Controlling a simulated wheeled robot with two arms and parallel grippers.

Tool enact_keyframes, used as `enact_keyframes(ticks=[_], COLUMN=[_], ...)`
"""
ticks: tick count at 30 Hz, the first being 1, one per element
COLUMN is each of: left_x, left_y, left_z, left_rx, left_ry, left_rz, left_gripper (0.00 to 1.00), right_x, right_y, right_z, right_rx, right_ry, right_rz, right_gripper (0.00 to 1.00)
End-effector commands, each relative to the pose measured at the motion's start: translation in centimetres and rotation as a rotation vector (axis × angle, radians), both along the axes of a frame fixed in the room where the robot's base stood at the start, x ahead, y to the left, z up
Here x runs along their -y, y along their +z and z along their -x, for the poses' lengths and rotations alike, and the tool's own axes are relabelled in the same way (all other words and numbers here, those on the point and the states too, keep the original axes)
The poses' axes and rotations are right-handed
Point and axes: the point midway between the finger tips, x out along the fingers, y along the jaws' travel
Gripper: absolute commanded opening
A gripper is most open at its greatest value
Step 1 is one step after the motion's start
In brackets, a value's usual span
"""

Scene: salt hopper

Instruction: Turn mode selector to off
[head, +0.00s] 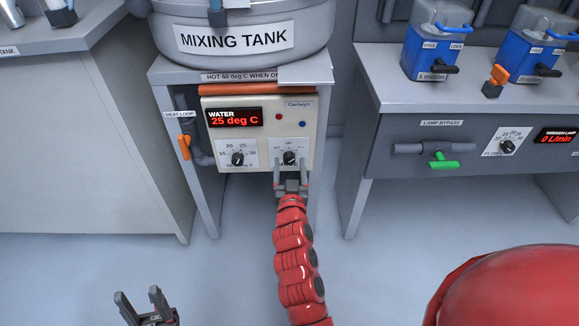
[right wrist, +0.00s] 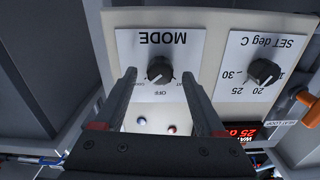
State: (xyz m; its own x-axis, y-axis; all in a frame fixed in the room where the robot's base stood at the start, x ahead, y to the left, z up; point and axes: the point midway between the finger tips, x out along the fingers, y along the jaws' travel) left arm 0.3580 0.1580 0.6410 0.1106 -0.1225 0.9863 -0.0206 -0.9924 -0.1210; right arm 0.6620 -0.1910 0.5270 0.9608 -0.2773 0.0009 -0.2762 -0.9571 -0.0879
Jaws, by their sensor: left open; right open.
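The mode selector is a black knob (head: 289,158) on a white plate, low on the right of the control panel. In the right wrist view the selector (right wrist: 159,69) appears upside down, with MODE and OFF printed on its plate; its exact setting is hard to read. My right gripper (head: 290,168) is open in front of it. Its fingers (right wrist: 159,80) stand on either side of the knob in that view, with gaps; whether they reach around it in depth is unclear. My left gripper (head: 139,300) is open and empty at the bottom left.
A temperature dial (head: 238,158) sits left of the selector, under a red display (head: 235,117) reading 25 deg C. An orange valve handle (head: 184,147) is at the panel's left. The mixing tank (head: 244,58) stands above. Floor in front is clear.

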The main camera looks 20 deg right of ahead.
Motion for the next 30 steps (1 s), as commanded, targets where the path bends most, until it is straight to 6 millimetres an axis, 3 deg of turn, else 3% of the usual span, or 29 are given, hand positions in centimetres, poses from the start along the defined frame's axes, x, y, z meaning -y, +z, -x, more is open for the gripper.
enact_keyframes(ticks=[9, 21, 30], left_x=[-0.01, -0.01, -0.01], left_y=[-0.02, -0.02, -0.07], left_z=[0.02, 0.01, 0.02], left_rx=[0.001, 0.001, 0.001], left_ry=[0.000, 0.000, 0.001], left_rz=[0.000, 0.000, 0.000], left_gripper=[0.50, 0.50, 0.50], right_x=[0.09, 0.06, 0.05], right_y=[-0.05, -0.07, -0.11], right_z=[-0.28, -0.26, -0.26], right_rx=[-0.001, -0.001, -0.006], right_ry=[0.000, 0.001, 0.001], right_rz=[0.001, 0.001, 0.015], right_gripper=[0.72, 0.02, 0.00])
